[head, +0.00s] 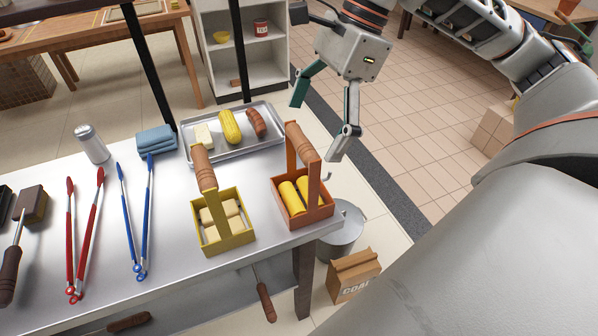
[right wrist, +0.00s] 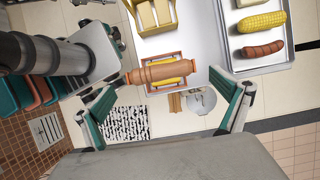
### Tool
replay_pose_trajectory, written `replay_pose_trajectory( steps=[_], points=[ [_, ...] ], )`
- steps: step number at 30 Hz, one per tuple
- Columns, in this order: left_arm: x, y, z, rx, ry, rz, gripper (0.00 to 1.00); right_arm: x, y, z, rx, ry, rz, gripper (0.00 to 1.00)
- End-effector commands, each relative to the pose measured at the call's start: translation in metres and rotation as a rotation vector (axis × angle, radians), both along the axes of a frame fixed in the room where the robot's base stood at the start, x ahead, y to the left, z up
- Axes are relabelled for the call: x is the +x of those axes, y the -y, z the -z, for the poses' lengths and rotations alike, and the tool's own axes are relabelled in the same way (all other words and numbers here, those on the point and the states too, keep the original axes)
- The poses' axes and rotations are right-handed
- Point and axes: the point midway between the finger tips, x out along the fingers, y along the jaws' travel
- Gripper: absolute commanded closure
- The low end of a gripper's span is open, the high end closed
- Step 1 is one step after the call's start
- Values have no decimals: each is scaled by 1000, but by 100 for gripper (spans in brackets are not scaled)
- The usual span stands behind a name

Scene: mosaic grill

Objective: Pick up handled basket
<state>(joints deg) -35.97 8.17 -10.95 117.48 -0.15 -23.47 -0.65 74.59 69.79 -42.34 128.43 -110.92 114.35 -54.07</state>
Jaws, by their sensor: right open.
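Two handled baskets stand on the metal table. The orange basket (head: 305,218) is at the table's right corner, has a wooden handle (head: 301,142) and holds yellow cylinders. The yellow-green basket (head: 226,244) stands to its left, with a wooden handle (head: 203,168) and cream blocks inside. My right gripper (head: 316,130) is open and empty, above and beyond the orange basket. In the right wrist view the orange basket's handle (right wrist: 163,72) lies between the spread fingers, apart from both. My left gripper is not in view.
A metal tray (head: 270,139) with corn, a sausage and a pale block lies behind the baskets. Blue tongs (head: 147,215), red tongs (head: 92,225), a shaker (head: 91,143) and folded blue cloths (head: 156,143) are to the left. A bucket (head: 343,238) and coal bag (head: 353,277) stand on the floor.

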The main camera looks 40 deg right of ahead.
Motion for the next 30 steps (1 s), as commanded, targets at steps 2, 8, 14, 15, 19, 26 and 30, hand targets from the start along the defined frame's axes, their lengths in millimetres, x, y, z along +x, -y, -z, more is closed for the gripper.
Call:
replay_pose_trajectory(
  steps=[2,8,14,15,19,26,30],
  points=[
    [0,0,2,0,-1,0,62,1,-3,7,0,-2,-1,1],
    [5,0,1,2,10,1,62,3,-13,34,0,-5,-2,1],
    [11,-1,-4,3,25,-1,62,5,-19,46,1,-1,0,1],
    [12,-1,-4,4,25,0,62,5,-19,45,1,0,0,1],
    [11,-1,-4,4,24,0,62,5,-18,45,1,1,0,7],
    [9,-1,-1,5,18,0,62,5,-18,45,1,1,0,66],
    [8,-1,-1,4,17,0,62,6,-18,44,1,4,0,77]
  ],
)
